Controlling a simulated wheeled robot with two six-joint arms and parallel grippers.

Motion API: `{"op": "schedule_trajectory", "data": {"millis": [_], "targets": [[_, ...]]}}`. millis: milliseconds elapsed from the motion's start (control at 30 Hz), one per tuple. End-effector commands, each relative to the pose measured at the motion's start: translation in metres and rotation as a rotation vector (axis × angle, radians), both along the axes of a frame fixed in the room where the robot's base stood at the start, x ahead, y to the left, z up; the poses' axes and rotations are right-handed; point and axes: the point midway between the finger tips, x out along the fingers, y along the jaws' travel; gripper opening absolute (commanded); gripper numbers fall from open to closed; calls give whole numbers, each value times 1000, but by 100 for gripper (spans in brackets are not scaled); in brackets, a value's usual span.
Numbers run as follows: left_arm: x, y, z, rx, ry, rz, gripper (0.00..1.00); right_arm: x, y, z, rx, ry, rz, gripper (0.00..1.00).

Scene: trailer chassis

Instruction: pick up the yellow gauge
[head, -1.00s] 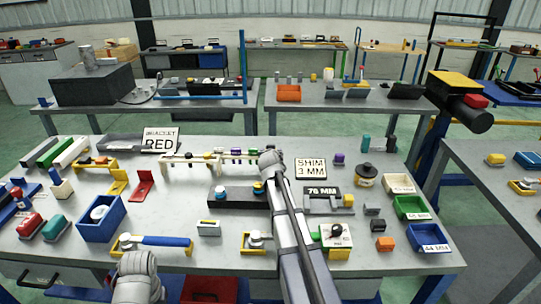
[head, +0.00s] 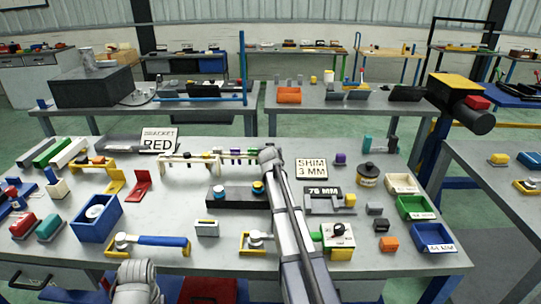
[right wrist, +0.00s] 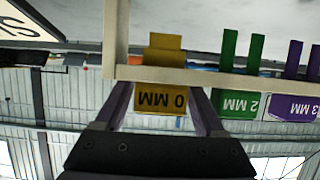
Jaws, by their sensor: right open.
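The yellow gauge (right wrist: 160,97), marked 0 MM, hangs on a pale rack rail (right wrist: 220,78) in the right wrist view, where the lettering appears upside down. My right gripper (right wrist: 163,108) is open, with one finger on each side of the gauge's lower plate. I cannot tell whether the fingers touch it. In the head view the rack (head: 190,165) stands mid-table, and my right arm reaches up to its right end. The right fingertips are hidden there. My left arm shows at the bottom edge, but its gripper is out of view.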

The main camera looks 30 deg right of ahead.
Motion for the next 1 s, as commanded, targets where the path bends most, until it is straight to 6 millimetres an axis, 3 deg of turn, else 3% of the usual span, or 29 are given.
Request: {"op": "schedule_trajectory", "data": {"millis": [67, 667, 1000], "targets": [[0, 0, 0, 0, 0, 0, 50, 0, 0, 0, 0, 0, 0, 67], [0, 0, 0, 0, 0, 0, 50, 0, 0, 0, 0, 0, 0, 0], [0, 0, 4, 0, 0, 0, 50, 0, 0, 4, 0, 0, 0, 0]]}}
